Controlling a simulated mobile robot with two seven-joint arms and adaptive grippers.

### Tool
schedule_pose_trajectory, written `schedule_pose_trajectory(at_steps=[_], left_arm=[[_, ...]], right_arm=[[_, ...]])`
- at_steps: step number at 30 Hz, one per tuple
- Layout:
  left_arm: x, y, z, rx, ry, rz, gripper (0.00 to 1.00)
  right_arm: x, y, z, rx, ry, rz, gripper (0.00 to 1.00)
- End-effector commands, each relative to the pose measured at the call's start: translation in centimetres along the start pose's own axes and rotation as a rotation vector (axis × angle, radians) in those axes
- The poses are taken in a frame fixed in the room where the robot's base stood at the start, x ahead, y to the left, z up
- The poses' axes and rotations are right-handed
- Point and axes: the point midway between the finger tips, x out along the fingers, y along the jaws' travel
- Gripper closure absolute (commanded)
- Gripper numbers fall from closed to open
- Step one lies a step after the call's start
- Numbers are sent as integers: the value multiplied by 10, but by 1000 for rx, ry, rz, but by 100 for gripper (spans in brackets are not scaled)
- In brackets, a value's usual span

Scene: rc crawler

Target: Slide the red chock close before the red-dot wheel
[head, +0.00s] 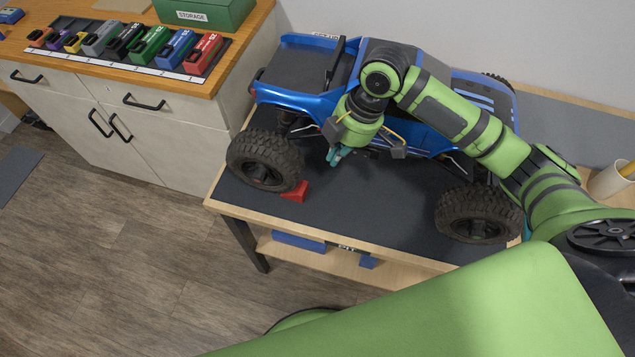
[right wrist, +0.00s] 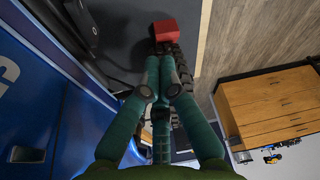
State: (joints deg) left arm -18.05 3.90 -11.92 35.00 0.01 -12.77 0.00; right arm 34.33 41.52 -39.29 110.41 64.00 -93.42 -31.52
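The red chock (head: 295,191) lies on the dark bench mat, against or very close to the right side of the left near wheel (head: 265,161) of the blue truck (head: 300,95). The other near wheel (head: 478,214) is farther right. My right gripper (head: 335,157) hangs beside the truck between these wheels, above and right of the chock. In the right wrist view its teal fingers (right wrist: 159,68) are together and empty, with the red chock (right wrist: 165,29) beyond their tips. My left gripper is not in view.
The bench's wooden front edge (head: 330,240) runs close in front of the wheels. A counter (head: 120,75) at left holds a row of coloured blocks and a green storage box (head: 205,13). A cup (head: 610,180) stands at right.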

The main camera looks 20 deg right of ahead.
Motion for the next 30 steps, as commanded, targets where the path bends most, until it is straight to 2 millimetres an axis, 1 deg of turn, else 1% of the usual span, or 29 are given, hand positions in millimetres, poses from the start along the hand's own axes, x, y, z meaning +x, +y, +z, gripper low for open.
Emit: schedule_pose_trajectory(at_steps=[1, 9, 15, 18, 21, 25, 30], left_arm=[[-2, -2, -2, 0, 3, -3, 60], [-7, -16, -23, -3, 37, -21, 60], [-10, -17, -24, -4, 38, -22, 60], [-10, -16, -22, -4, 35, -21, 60], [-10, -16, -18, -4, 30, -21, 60], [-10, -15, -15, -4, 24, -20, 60], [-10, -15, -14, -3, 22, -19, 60]], right_arm=[[12, -1, 0, 3, 1, -4, 100], [71, -1, -1, 4, 1, -3, 100], [108, -1, -1, 3, 1, -1, 100], [120, 0, 0, 4, 1, 1, 100], [128, 0, 0, 2, 1, 1, 100], [132, 1, 0, 1, 1, 3, 100], [132, 1, 0, 1, 1, 3, 100]])
